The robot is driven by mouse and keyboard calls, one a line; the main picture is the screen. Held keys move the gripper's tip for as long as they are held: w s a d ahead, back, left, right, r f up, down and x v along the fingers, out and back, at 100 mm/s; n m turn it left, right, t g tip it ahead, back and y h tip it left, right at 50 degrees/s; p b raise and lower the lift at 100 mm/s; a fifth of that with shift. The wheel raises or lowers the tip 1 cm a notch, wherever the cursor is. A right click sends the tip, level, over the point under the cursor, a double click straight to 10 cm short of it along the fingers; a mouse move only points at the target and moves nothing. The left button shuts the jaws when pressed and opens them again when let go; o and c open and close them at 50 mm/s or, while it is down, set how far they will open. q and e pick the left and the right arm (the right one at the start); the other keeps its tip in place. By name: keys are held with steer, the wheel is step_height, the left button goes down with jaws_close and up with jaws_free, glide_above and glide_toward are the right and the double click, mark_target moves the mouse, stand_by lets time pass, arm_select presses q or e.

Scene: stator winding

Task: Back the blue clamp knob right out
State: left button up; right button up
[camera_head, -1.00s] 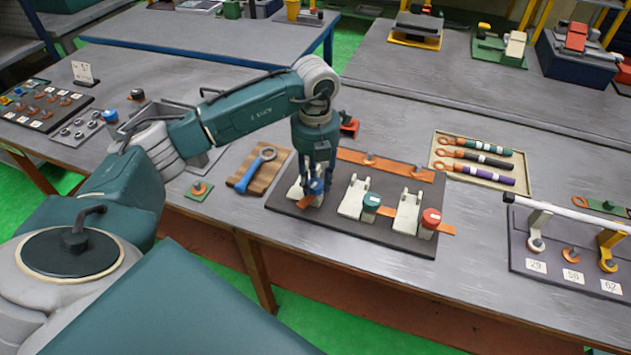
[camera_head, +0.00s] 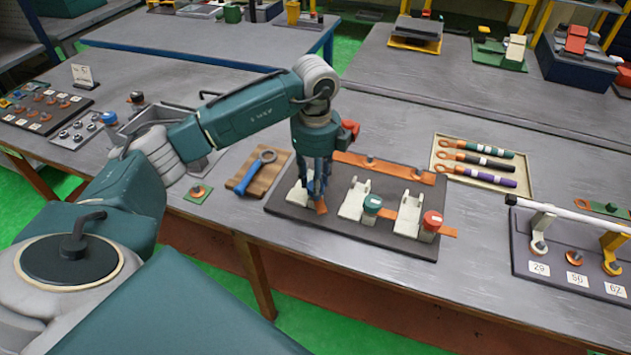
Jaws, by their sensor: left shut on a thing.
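My left gripper (camera_head: 317,192) points down over the leftmost clamp of the dark clamp board (camera_head: 340,231). It is shut on the blue clamp knob, which the fingers mostly hide. The pale body of that clamp (camera_head: 296,195) shows beside the fingers. An orange tab (camera_head: 321,208) shows at the fingertips, toward the board's front. To the right stand a clamp with a green knob (camera_head: 372,203) and one with a red knob (camera_head: 433,220). An orange bar (camera_head: 395,168) runs along the board's back. My right gripper is not in view.
A blue-handled ring wrench (camera_head: 254,172) lies on a wooden block to the left. A tray (camera_head: 528,186) with several striped leads lies at the back right. A numbered stand (camera_head: 520,240) is at the far right. Bare table lies between it and the clamp board.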

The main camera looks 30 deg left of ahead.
arm_select(q)
steer(key=n, duration=0.5)
steer(key=shift+s+f+n, duration=0.1)
steer(key=shift+n, duration=0.2)
steer(key=n, duration=0.3)
steer(key=shift+p, duration=0.35)
steer(key=shift+s+d+f+n, duration=0.1)
steer(key=shift+n, duration=0.7)
steer(key=shift+f, duration=0.1)
steer(key=o, duration=1.2)
steer(key=shift+r, duration=0.25)
steer(key=r, duration=1.1)
steer(key=shift+w+r, duration=0.2)
steer(key=shift+r, duration=0.15)
